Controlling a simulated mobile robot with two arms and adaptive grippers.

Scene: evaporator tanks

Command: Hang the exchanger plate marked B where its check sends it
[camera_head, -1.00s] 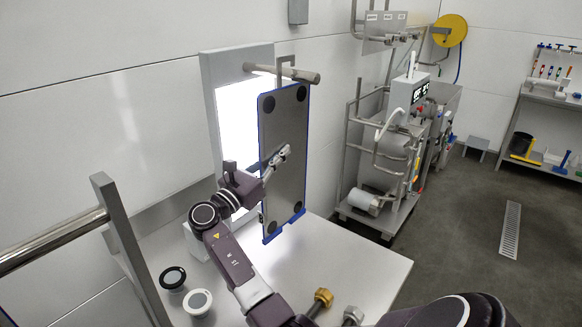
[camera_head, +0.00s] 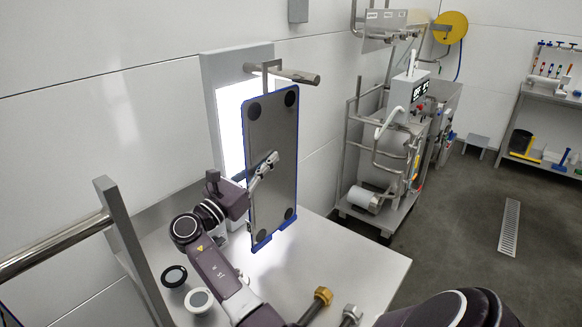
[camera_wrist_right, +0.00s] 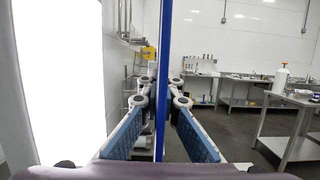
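An exchanger plate (camera_head: 272,135), grey with a blue edge and dark round corner ports, hangs upright before the bright panel. No letter is readable on it. My right gripper (camera_head: 268,167) is shut on its left long edge, about mid-height. In the right wrist view the plate (camera_wrist_right: 163,70) is edge-on between the fingers (camera_wrist_right: 162,98). The plate's top hanger (camera_head: 266,75) is level with a grey horizontal peg (camera_head: 295,76). I cannot tell whether it rests on the peg. My left gripper is not in view.
The lit panel (camera_head: 230,110) is close behind the plate. A metal rail and post (camera_head: 120,240) stand at left. Open floor lies right.

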